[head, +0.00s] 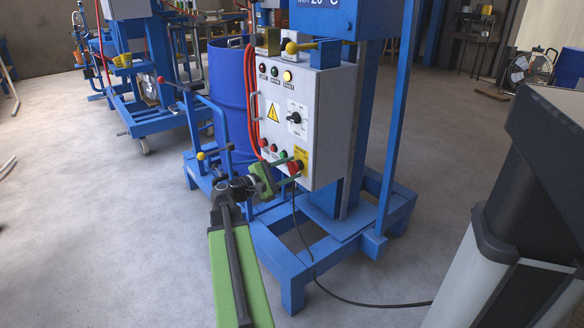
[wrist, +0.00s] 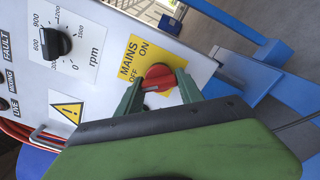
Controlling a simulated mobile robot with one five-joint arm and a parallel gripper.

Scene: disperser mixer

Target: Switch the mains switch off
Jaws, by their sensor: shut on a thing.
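The mains switch (wrist: 158,78) is a red rotary knob on a yellow plate (wrist: 134,50) marked MAINS, OFF and ON. In the wrist view one end of its red bar lies close to the word OFF; which end is the pointer I cannot tell. My gripper (wrist: 160,87) has its two green fingers on either side of the knob, shut on it. In the head view the red switch (head: 295,166) sits at the lower right of the grey control box (head: 328,120), with my gripper (head: 284,170) reaching it from the front left.
The box also carries a black speed dial (head: 294,118), indicator lamps (head: 275,74), a warning sign (head: 273,112) and smaller buttons (head: 273,148). A red cable (head: 250,90) hangs at its left. A blue drum (head: 229,90) stands behind, on the blue frame (head: 275,250).

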